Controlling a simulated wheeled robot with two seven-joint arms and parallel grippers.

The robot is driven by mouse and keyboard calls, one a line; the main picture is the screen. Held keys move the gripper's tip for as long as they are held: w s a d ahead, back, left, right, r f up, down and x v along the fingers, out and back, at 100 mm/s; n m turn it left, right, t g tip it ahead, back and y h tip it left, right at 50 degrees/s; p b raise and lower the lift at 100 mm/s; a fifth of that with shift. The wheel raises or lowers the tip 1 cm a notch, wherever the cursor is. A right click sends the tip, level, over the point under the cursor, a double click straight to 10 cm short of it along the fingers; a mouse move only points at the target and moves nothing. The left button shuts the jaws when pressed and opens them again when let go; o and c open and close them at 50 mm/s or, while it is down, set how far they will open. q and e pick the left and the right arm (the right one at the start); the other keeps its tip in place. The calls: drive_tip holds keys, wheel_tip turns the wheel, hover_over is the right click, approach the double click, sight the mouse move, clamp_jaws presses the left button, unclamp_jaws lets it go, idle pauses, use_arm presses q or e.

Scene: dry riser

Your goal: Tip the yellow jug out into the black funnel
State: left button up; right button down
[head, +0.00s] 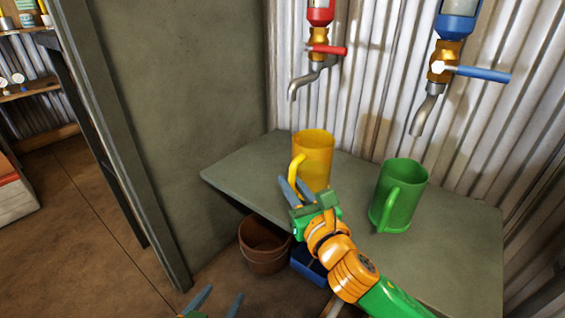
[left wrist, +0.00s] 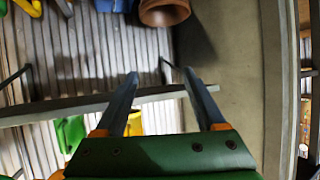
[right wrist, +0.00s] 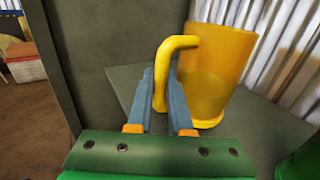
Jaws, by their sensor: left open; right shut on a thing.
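The yellow jug (head: 314,160) stands upright on the grey shelf (head: 255,168) below the red-handled tap. Its handle (right wrist: 164,62) points towards my right gripper (head: 291,188). That gripper is shut on the handle, its blue fingers on either side of it in the right wrist view. The jug wall (right wrist: 214,62) looks translucent, with a darker lower part; I cannot tell for sure what is inside. My left gripper (head: 217,302) is open and empty, low at the bottom edge of the head view. I cannot make out a black funnel in any view.
A green jug (head: 400,195) stands on the shelf to the right. The red-handled tap (head: 318,50) and blue-handled tap (head: 445,70) hang above. A brown bucket (head: 264,245) and a blue object (head: 308,264) are below the shelf. A grey wall panel (head: 185,120) borders the left.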

drive_tip(key=p+v, duration=0.1)
drive_tip(key=v, duration=0.3)
drive_tip(key=shift+s+d+r, duration=0.1)
drive_tip(key=shift+s, duration=0.25)
drive_tip(key=shift+r+p, duration=0.2)
drive_tip(key=shift+p, duration=0.4)
use_arm(q)
drive_tip(key=s+a+f+g+y, duration=0.1)
drive_tip(key=s+a+f+g, duration=0.1)
drive_tip(key=s+f+g, duration=0.4)
drive_tip(key=shift+s+a, duration=0.2)
drive_tip(key=shift+s, duration=0.7)
use_arm(e)
drive_tip(key=shift+s, duration=0.1)
use_arm(q)
drive_tip(key=shift+r+p, duration=1.45)
drive_tip(key=shift+r, duration=0.05)
use_arm(e)
drive_tip(key=s+a, duration=0.5)
drive_tip(key=s, duration=0.2)
drive_tip(key=shift+s+a, duration=0.3)
drive_tip(key=shift+a, duration=0.05)
